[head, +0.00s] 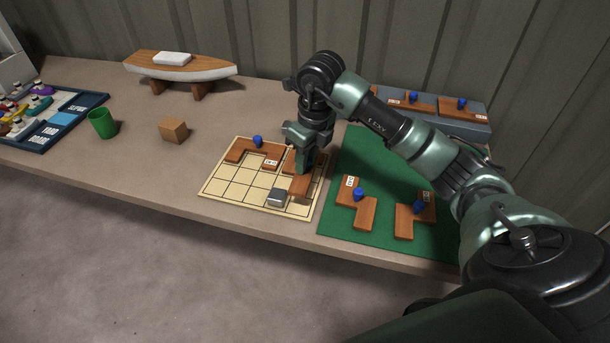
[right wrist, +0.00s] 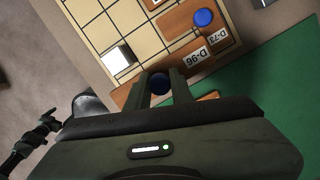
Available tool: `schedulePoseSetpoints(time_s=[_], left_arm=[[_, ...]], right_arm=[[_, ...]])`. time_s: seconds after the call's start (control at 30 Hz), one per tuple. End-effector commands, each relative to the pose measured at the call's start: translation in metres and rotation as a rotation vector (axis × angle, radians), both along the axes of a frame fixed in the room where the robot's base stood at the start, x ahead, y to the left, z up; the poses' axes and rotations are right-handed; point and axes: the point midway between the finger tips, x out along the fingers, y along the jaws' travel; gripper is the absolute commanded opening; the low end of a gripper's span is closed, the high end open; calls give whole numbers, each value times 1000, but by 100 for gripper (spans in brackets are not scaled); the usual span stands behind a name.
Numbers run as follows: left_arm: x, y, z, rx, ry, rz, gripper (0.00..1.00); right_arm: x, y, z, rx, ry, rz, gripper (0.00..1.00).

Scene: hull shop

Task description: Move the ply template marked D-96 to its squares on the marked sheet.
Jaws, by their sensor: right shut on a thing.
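The marked sheet (head: 228,191) is a pale gridded board on the bench. My right gripper (head: 303,172) is over its right side, shut on the blue knob of the brown ply template marked D-96 (head: 300,186). In the right wrist view the knob (right wrist: 160,83) is between the fingers and the D-96 label (right wrist: 195,60) is readable. The template is over the sheet's right columns; I cannot tell whether it touches the sheet. Another template, marked D-73 in the right wrist view (right wrist: 218,36), lies beside it on the sheet. A dark arm-like part of mine shows at left there.
A metal block (head: 277,197) sits on the sheet's front part. Two templates lie on the green mat (head: 385,239), and more stand on a grey block (head: 470,123) behind. A wooden cube (head: 173,130), green cup (head: 102,124) and boat model (head: 180,67) are left. Bare bench lies between.

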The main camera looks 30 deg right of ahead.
Motion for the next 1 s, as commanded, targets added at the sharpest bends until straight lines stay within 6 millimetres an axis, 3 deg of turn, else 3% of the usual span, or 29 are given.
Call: schedulePoseSetpoints(time_s=[0.27, 0.5, 0.87, 0.9, 0.97, 1.0], left_arm=[[-5, 4, 2, 5, 8, 2, 100], [-5, 4, 5, 6, 8, 3, 100], [-4, 4, 1, 5, 7, 3, 100], [-4, 4, 2, 5, 6, 3, 100], [-4, 4, 2, 5, 6, 3, 100], [-4, 4, 2, 5, 6, 3, 100]], right_arm=[[0, 0, -23, 2, 1, -1, 0], [0, 0, -56, 2, 1, -1, 0], [0, 0, -62, 0, -1, 0, 0], [0, 0, -61, 0, -1, 0, 28], [0, 0, -61, 0, -1, 0, 44], [0, 0, -61, 0, -1, 0, 44]])
